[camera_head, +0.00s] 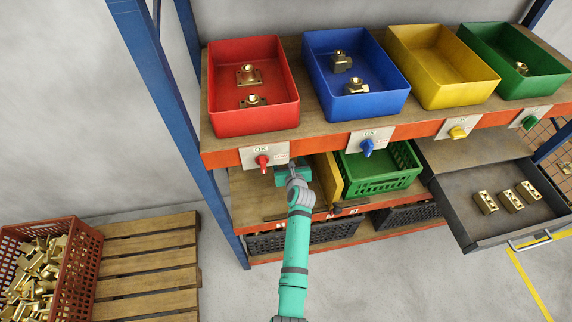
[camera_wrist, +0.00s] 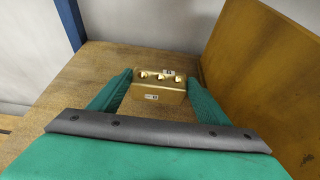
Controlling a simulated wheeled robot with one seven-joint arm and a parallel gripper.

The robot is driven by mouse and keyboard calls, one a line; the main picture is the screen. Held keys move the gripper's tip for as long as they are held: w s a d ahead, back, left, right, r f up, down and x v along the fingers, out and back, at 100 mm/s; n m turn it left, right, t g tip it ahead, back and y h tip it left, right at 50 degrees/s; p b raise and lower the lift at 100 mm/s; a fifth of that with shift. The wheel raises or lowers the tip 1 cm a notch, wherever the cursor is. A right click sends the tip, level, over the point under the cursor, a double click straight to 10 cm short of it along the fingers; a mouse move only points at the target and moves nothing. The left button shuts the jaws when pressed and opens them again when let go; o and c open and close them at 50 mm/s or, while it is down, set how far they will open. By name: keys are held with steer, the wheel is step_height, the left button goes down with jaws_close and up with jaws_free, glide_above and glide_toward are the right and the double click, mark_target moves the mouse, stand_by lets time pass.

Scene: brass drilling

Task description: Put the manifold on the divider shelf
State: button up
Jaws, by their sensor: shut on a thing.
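In the wrist view the manifold (camera_wrist: 158,88) is a brass block with several holes in its top and a small white label. It sits between the two green fingers of my gripper (camera_wrist: 160,90), which is shut on it. It is above or on the wooden shelf board (camera_wrist: 85,72); I cannot tell if it touches. In the head view my gripper (camera_head: 290,174) reaches into the shelf level under the red bin, left of an upright yellow-brown divider panel (camera_head: 328,178). The panel also stands at the right in the wrist view (camera_wrist: 265,75). The manifold is hidden in the head view.
Red (camera_head: 255,117), blue (camera_head: 365,103), yellow (camera_head: 445,92) and green (camera_head: 515,82) bins stand on the upper shelf, above my gripper. A green crate (camera_head: 380,184) is right of the divider. An open drawer (camera_head: 467,212) holds brass blocks. A blue post (camera_head: 185,125) bounds the left.

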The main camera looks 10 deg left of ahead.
steer(key=shift+f, duration=1.85)
steer(key=shift+f, duration=0.1)
steer(key=o, duration=1.8)
steer(key=shift+f, duration=0.15)
steer(key=shift+o, duration=0.2)
steer(key=v, duration=1.2)
steer(key=shift+r, duration=0.2)
steer(key=shift+a, duration=0.1)
